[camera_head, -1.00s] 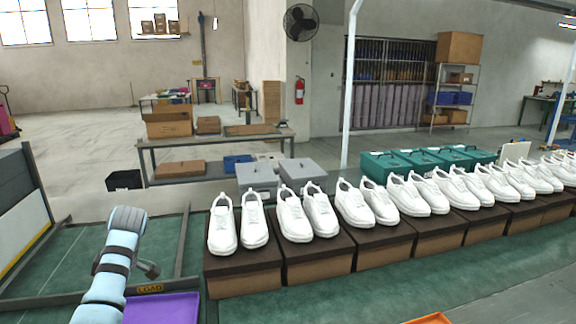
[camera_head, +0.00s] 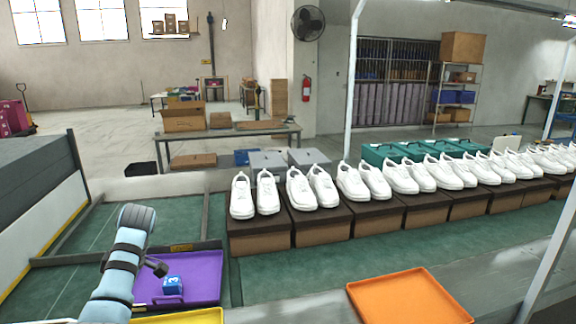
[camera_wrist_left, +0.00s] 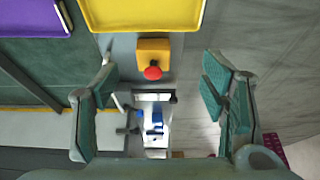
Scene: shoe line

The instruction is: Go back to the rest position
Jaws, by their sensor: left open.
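My left gripper (camera_wrist_left: 160,95) is open in the left wrist view, its two teal-padded fingers wide apart with nothing between them. My left arm (camera_head: 125,260) comes in at the lower left of the head view, in front of the purple tray. The left fingertips cannot be made out there. My right gripper is in neither view.
The purple tray (camera_head: 205,275) holds a small blue object (camera_head: 172,285). A yellow tray (camera_wrist_left: 140,14) and a red button (camera_wrist_left: 152,73) lie beyond my left fingers. An orange tray (camera_head: 410,298) is at front right. White shoes (camera_head: 315,187) stand on brown boxes behind.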

